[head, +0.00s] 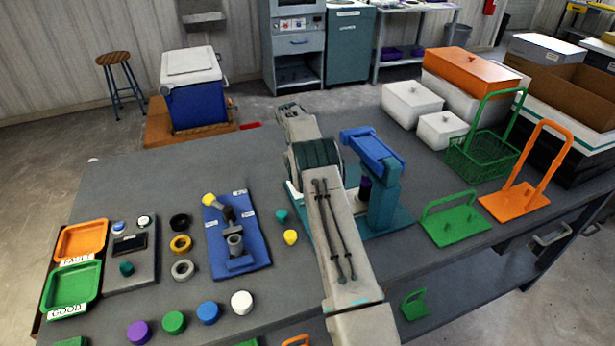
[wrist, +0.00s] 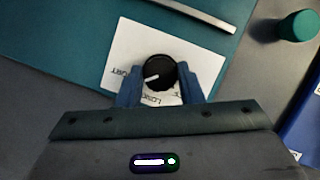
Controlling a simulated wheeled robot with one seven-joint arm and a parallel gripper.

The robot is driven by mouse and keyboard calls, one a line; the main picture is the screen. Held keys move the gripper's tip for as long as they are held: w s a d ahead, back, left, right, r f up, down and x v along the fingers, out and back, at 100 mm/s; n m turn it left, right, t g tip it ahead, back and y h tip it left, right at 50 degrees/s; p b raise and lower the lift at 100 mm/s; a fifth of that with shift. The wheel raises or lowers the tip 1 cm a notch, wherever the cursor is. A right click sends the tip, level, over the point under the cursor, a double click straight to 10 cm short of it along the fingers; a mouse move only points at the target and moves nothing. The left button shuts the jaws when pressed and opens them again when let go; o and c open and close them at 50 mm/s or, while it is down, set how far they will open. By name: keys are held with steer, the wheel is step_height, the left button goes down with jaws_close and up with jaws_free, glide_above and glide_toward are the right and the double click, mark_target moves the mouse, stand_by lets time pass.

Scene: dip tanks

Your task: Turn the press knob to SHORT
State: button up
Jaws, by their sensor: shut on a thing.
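In the wrist view the press knob (wrist: 159,73) is a round black dial with a white pointer line. It sits on a white label plate (wrist: 125,52) on the teal press base (wrist: 60,35). The pointer points left and slightly down in the picture. Upside-down lettering shows at the knob's left, ending "ORT", and "LONG" below it; both are partly covered. My gripper (wrist: 168,80) is shut on the knob, one blue finger on each side. In the head view the press (head: 376,157) has a blue head; my arm hides the knob and my gripper.
A teal cap (head: 281,215) and a yellow cap (head: 290,237) stand left of my arm, beside a blue fixture board (head: 222,205). Green (head: 455,226) and orange (head: 517,204) handled plates lie right of the press.

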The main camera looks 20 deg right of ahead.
steer(key=shift+m+y, duration=0.4)
steer(key=shift+m, duration=0.6)
steer(key=o, duration=1)
